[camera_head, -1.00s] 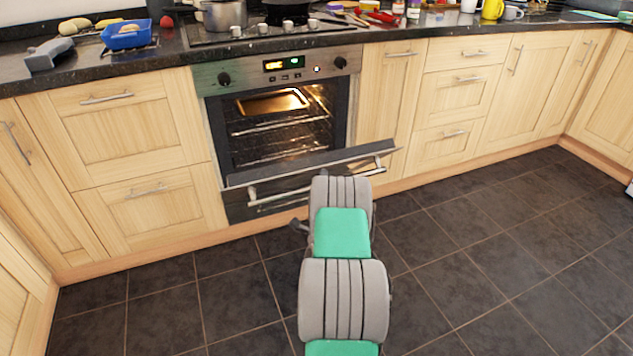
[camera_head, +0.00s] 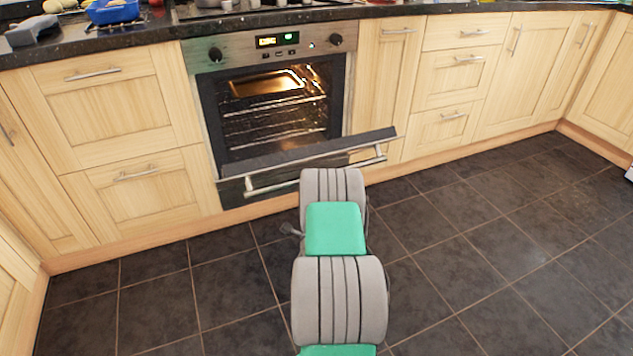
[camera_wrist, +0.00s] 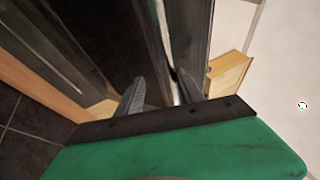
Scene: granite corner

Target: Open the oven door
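The oven (camera_head: 277,62) is built in under the worktop, with its cavity lit and a tray inside. Its door (camera_head: 300,154) is partly open, tilted out at the top. A metal bar handle (camera_head: 262,188) runs along the door's front. My arm reaches toward the door and hides the handle's middle and most of my gripper in the head view. In the wrist view my gripper (camera_wrist: 162,93) has its two fingers apart. A pale metal strip, probably the handle (camera_wrist: 167,60), passes between them, closer to the right finger. I cannot tell whether it touches.
Wooden drawers (camera_head: 130,180) stand left of the oven, and cupboards and drawers (camera_head: 455,75) stand right. The worktop (camera_head: 140,38) holds a blue container (camera_head: 113,12) and a grey object (camera_head: 32,30). The dark tiled floor (camera_head: 480,240) is clear.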

